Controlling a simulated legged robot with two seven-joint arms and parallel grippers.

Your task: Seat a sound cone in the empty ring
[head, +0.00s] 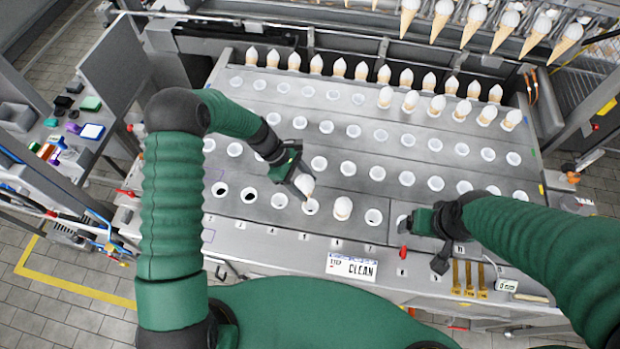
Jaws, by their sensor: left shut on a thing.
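My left gripper (296,174) is shut on a cone (304,185) with a white top. The cone's lower end is at a white ring (311,208) in the front row; whether it is inside the ring or just above it, I cannot tell. To its right another white-topped cone (342,207) sits in the front row. Further right is a ring with a dark opening (373,217). To the left are more front-row rings, including one with a dark hole (220,189). My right gripper (424,224) is low over the right front of the plate; its finger opening is unclear.
The grey plate (285,130) holds rows of rings, with white-topped cones along the back. More cones hang in an overhead rack (475,20). A "CLEAN" label (351,267) is on the front edge. A side bench (60,130) with small items stands left.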

